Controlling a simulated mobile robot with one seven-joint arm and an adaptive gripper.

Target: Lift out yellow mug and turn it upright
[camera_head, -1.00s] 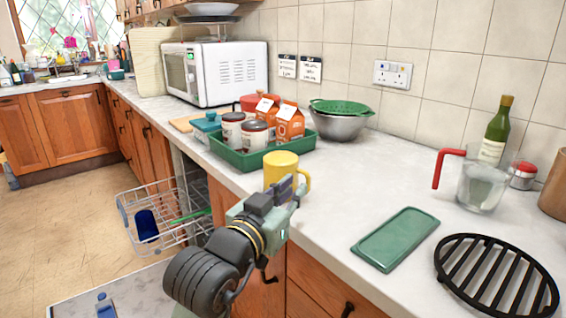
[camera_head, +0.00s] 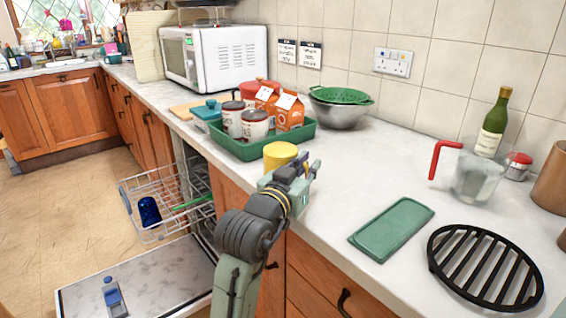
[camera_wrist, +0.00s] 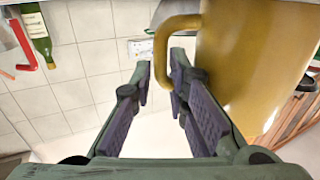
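The yellow mug (camera_head: 281,155) stands near the counter's front edge, just in front of the green tray. Its top face looks plain and closed, as if the base faces up. My gripper (camera_head: 300,176) is at its near right side and hides its lower part and handle. In the wrist view, the mug (camera_wrist: 255,60) fills the upper right. Its handle (camera_wrist: 178,25) reaches toward the gap between my fingertips (camera_wrist: 160,72). The fingers are apart, with the handle between or just beyond them; I cannot tell whether they touch it.
The green tray (camera_head: 225,143) holds jars and orange cartons. A green flat lid (camera_head: 390,230), a black grate (camera_head: 486,267) and a jug (camera_head: 475,178) lie to the right. The dishwasher stands open below left, its wire rack (camera_head: 165,205) pulled out.

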